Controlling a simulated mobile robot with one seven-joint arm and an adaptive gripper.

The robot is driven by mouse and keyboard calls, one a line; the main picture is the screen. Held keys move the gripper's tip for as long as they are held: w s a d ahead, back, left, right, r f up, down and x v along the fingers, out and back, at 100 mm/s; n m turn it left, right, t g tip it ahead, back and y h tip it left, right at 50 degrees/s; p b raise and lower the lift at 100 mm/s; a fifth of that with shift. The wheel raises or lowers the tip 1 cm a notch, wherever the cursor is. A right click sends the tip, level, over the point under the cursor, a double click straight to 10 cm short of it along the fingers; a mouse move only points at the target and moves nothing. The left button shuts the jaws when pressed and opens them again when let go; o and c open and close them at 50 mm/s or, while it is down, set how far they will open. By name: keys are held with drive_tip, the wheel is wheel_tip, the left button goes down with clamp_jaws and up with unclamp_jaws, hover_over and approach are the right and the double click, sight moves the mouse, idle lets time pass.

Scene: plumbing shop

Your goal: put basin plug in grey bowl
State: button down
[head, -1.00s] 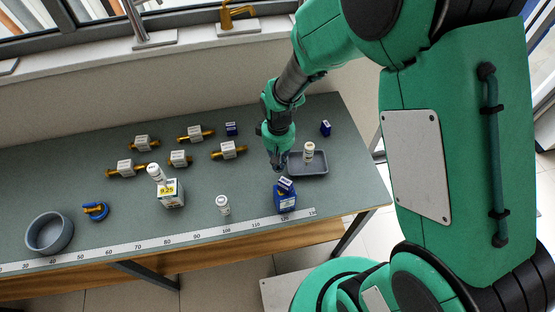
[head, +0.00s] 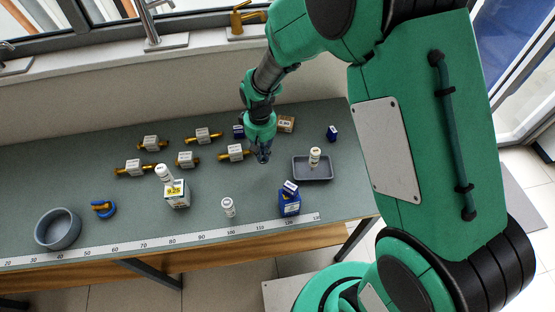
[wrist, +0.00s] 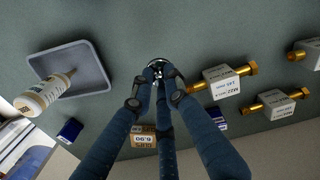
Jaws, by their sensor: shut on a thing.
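The basin plug (wrist: 156,66) is a small shiny metal piece, mostly hidden between my fingertips in the wrist view. My gripper (wrist: 157,78) is shut on it; in the head view my gripper (head: 263,158) hangs over the back right of the table, left of the grey tray. The plug is too small to make out in the head view. The round grey bowl (head: 64,244) stands at the table's far left front, well away from my gripper. It looks empty and is out of the wrist view.
The grey tray (head: 313,178) holds a white bottle (head: 315,157). A blue box (head: 289,205), white bottle (head: 228,207), tall white box (head: 177,195) and blue-brass fitting (head: 103,208) stand nearer the front.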

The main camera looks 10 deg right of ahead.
drive_tip(key=w+a+r+p, duration=0.2)
drive_tip(key=w+a, duration=0.2)
drive_tip(key=a, duration=0.6)
drive_tip(key=w+a+r+p, duration=0.15)
drive_tip(key=w+a, duration=0.25)
drive_tip(key=a, duration=0.6)
drive_tip(key=a+r+p, duration=0.2)
drive_tip(key=a+r, duration=0.1)
drive_tip(key=a, duration=1.7)
drive_tip(key=s+a+p, duration=0.1)
drive_tip(key=s+a, duration=0.6)
drive_tip(key=a, duration=0.5)
drive_tip(key=s+a+m+p, duration=0.1)
drive_tip(key=s+a+p, duration=0.1)
drive_tip(key=s+a, duration=0.5)
drive_tip(key=s+a+r+p, duration=0.1)
drive_tip(key=s+a, duration=0.6)
drive_tip(key=a, duration=0.9)
drive_tip(key=shift+s+a+m+p, duration=0.3)
drive_tip(key=shift+s+a+p, duration=0.1)
drive_tip(key=shift+p, duration=0.2)
drive_tip(key=shift+w+f, duration=0.1)
drive_tip(key=shift+f, duration=0.1)
drive_tip(key=b, duration=0.2)
hover_over(63, 231)
drive_tip(key=shift+a+f, duration=0.1)
drive_tip(key=shift+f, duration=5.15)
